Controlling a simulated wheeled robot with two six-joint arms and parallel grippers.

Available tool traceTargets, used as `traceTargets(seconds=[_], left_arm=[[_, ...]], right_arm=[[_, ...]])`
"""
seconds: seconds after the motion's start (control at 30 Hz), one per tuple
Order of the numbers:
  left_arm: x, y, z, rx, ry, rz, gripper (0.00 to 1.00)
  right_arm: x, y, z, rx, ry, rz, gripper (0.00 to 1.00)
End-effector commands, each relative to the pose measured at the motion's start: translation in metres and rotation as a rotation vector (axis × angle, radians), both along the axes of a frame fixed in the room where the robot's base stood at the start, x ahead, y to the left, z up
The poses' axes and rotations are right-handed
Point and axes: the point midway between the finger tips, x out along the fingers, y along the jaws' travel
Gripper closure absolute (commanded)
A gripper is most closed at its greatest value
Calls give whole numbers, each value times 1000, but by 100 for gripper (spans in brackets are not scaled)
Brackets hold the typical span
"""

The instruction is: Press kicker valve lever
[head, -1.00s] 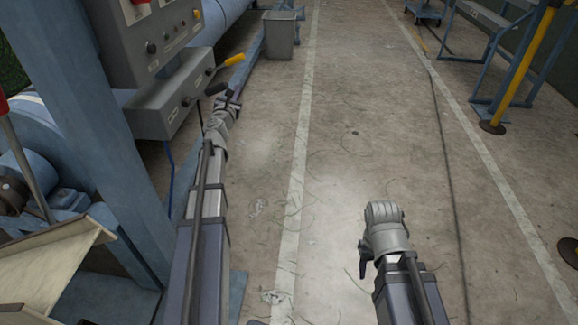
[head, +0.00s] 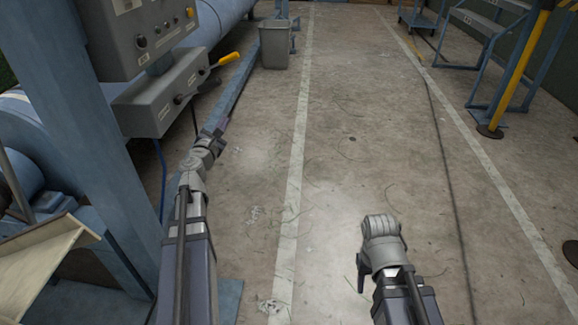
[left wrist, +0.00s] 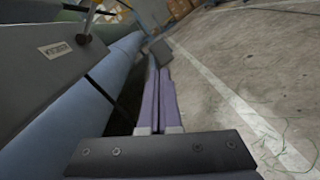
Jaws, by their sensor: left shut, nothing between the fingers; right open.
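A lever with a yellow handle (head: 228,58) sticks out to the right from the lower grey control box (head: 140,112); I cannot read whether its label names the kicker valve. In the head view my left gripper (head: 221,125) is below and apart from this lever, over the floor beside the blue rail. Its purple fingers are together and empty in the left wrist view (left wrist: 162,92). The grey box (left wrist: 40,62) shows there at upper left, with a dark lever at its top edge. My right gripper (head: 361,272) is open, mostly hidden by its wrist, low over the floor.
A blue post (head: 95,150) stands left of my left arm. A larger grey panel (head: 135,35) is above the lever box. A grey bin (head: 274,45) stands beyond. Blue steps (head: 500,55) and a yellow post (head: 520,75) are at right. The middle floor is clear.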

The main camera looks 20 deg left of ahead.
Motion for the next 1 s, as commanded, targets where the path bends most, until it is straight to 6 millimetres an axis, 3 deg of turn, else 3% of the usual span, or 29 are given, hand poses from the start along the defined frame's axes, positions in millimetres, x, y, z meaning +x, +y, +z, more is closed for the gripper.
traceTargets(seconds=[0.5,1.0], left_arm=[[12,-95,-28,362,134,-257,100],[2,-180,-69,723,251,-532,100]], right_arm=[[0,0,0,0,0,0,50],[0,0,0,0,0,0,50]])
